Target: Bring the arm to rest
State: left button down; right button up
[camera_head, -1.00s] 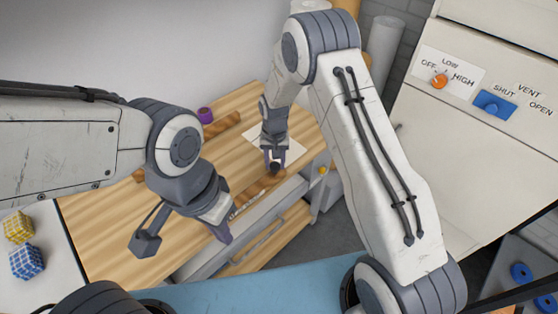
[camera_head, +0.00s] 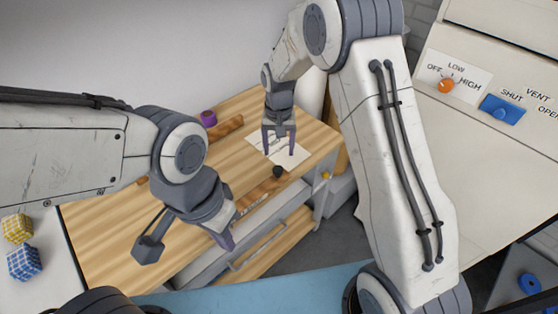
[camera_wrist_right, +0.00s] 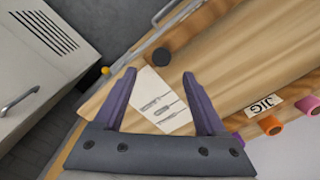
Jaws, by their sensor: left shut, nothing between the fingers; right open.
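My right gripper (camera_head: 279,146) is open and empty above the wooden workbench, over a white sheet with tool drawings (camera_head: 277,150). In the right wrist view its two purple fingers (camera_wrist_right: 166,88) stand apart with the sheet (camera_wrist_right: 163,103) between and beyond them. A dark round knob-like piece (camera_head: 279,171) lies near the bench's front edge, apart from the fingers; it also shows in the right wrist view (camera_wrist_right: 160,57). My left gripper (camera_head: 227,240) is shut and empty, near the front of the bench at the left.
A purple cylinder (camera_head: 208,118) stands at the back. A cabinet with an orange dial (camera_head: 446,85) and blue switch (camera_head: 502,109) is at right.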

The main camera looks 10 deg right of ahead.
notch_tip(320, 180, up, 2)
jog(key=shift+r, duration=0.1)
dwell(0.4)
jog(key=s+a+r+n, duration=0.2)
jog(key=s+a+r, duration=0.15)
jog(key=s, duration=0.25)
jog(key=s+a+r+n, duration=0.2)
jog(key=s+a+r, duration=0.1)
jog(key=s+r, duration=0.3)
jog(key=s+d+n+y, duration=0.1)
jog(key=s+n, duration=0.4)
jog(key=s, duration=1.4)
jog(key=shift+d+r+n, duration=0.3)
jog(key=shift+d+r, duration=0.1)
jog(key=shift+d, duration=0.1)
